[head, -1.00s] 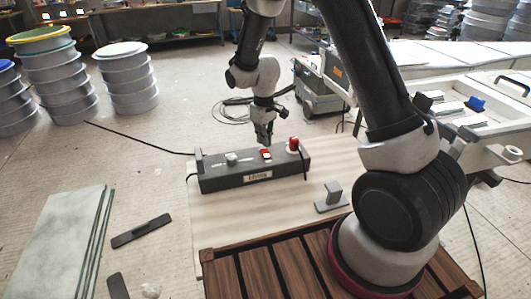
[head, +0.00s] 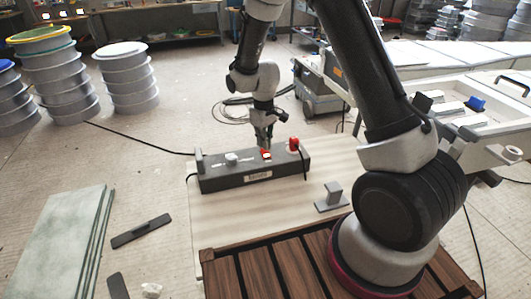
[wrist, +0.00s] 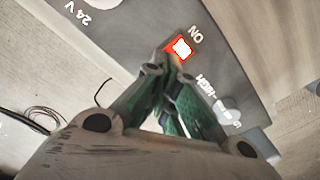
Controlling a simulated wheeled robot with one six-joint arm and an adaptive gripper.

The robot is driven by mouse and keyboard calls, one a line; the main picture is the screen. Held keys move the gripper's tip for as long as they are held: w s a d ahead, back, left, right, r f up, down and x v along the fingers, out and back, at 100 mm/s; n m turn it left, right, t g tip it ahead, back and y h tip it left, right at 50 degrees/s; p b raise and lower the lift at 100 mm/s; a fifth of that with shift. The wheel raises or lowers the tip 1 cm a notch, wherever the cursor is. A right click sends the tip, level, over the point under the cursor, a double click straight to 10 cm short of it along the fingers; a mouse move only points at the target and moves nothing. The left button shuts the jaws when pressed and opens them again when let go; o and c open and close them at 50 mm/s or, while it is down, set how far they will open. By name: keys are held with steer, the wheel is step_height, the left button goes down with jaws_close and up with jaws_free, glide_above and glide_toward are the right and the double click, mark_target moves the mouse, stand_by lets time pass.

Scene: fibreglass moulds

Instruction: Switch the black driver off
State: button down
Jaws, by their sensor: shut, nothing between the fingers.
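The black driver (head: 250,179) is a long dark box lying on a pale board. On its top is a small red switch (head: 266,155) with a white face. The wrist view shows this switch (wrist: 181,48) beside the printed word ON, lit bright. My gripper (head: 266,147) points down just over the switch. In the wrist view my gripper (wrist: 168,72) has its green-padded fingers together at the tips, empty, right beside the switch's near edge. I cannot tell whether they touch it.
A pale knob (head: 231,159) and a red part (head: 293,144) stand up from the driver's top. A grey bracket (head: 332,197) sits on the pale board (head: 235,225). Cables lie behind.

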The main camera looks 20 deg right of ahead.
steer(key=shift+f, duration=0.55)
steer(key=shift+r, duration=3.55)
steer(key=s+d+r+m+t, duration=0.1)
steer(key=s+d+r+m, duration=0.1)
steer(key=s+d+r, duration=0.3)
steer(key=s+d+r+m+t, duration=0.2)
steer(key=s+d+r, duration=0.3)
steer(key=s+r, duration=0.6)
steer(key=s+d+r+m+t, duration=0.1)
steer(key=s+d+r, duration=0.4)
steer(key=s, duration=0.8)
steer(key=shift+r+m, duration=0.5)
steer(key=shift+r, duration=1.25)
